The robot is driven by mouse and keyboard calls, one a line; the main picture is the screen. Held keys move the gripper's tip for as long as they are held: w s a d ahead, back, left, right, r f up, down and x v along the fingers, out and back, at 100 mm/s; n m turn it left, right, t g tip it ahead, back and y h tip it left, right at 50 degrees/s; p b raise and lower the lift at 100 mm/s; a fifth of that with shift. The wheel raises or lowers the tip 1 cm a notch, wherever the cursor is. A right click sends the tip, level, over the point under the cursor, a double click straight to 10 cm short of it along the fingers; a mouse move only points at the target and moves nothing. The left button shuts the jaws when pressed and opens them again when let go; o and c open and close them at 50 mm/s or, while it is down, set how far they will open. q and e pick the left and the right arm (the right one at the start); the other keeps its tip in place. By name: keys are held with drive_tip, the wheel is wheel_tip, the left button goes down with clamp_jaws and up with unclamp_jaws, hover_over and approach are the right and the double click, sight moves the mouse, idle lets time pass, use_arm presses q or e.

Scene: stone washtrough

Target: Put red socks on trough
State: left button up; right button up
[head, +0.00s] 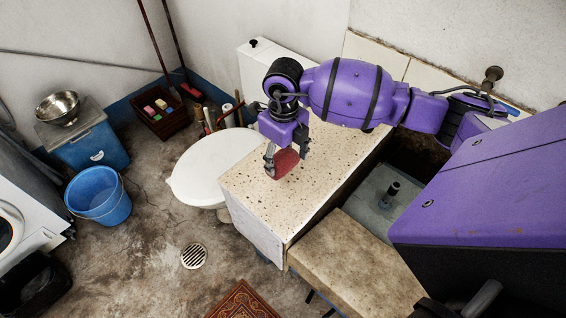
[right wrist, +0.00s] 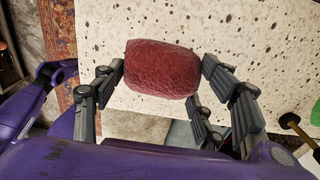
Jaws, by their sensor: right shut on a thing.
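The red socks (head: 287,163) are a rolled, textured red bundle. My right gripper (head: 277,158) is shut on them, and they also show between the dark fingers in the right wrist view (right wrist: 162,70). The bundle is over the pale speckled stone top of the trough (head: 320,178), near its left edge by the toilet. I cannot tell whether it touches the stone. The speckled top fills much of the right wrist view (right wrist: 240,30). My left gripper is not in view.
A white toilet (head: 212,165) stands left of the trough. A grey basin (head: 375,200) lies to its right, with a tan slab (head: 355,258) in front. A blue bucket (head: 98,197) and a patterned rug (head: 242,302) are on the floor. Much of the stone top is clear.

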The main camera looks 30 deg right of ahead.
sight(283, 164)
wheel_tip(283, 164, down, 3)
drive_tip(key=shift+w+f, duration=0.1)
drive_tip(key=shift+f, duration=0.1)
drive_tip(key=shift+f, duration=0.1)
drive_tip(key=o, duration=1.3)
